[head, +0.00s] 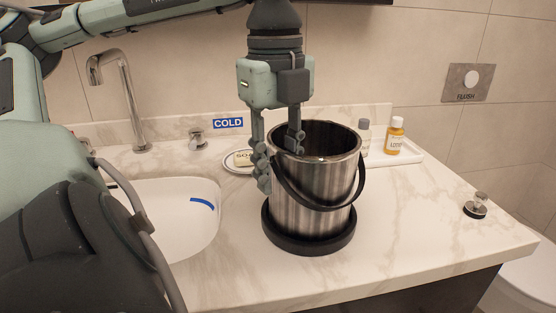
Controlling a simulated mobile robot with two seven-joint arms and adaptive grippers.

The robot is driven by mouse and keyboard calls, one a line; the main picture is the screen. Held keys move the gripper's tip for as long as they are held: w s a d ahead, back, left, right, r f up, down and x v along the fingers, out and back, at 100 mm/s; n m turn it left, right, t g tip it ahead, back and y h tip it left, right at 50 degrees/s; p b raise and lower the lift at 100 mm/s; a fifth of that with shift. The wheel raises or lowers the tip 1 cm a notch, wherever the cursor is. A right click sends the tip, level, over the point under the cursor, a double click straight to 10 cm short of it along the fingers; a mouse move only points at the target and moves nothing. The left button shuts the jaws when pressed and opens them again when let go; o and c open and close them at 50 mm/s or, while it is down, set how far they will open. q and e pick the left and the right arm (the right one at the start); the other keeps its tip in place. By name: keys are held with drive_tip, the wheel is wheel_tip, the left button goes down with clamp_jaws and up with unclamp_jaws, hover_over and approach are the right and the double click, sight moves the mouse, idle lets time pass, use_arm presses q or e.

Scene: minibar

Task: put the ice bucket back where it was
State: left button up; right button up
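The ice bucket (313,195) is a dark brushed-metal pail with a black rim and a black handle hanging down its front right side. It stands upright on a round black base (338,245) on the marble counter, right of the sink. My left gripper (280,168) points straight down over the bucket's left rim. One finger is outside the wall and the other is inside the mouth, with a visible gap between them. Whether either finger touches the wall is hard to tell. My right gripper is not in view.
A sink (170,225) with a tall faucet (125,100) lies to the left. Behind the bucket are a soap dish (232,166) and a white tray (408,154) with a lotion bottle (395,136) and a grey-capped bottle (363,138). A metal knob (478,206) stands right. Counter between is clear.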

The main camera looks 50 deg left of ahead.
use_arm(q)
wheel_tip(320, 180, up, 12)
drive_tip(key=shift+s+a+r, duration=0.1)
drive_tip(key=shift+r, duration=0.05)
idle(0.3)
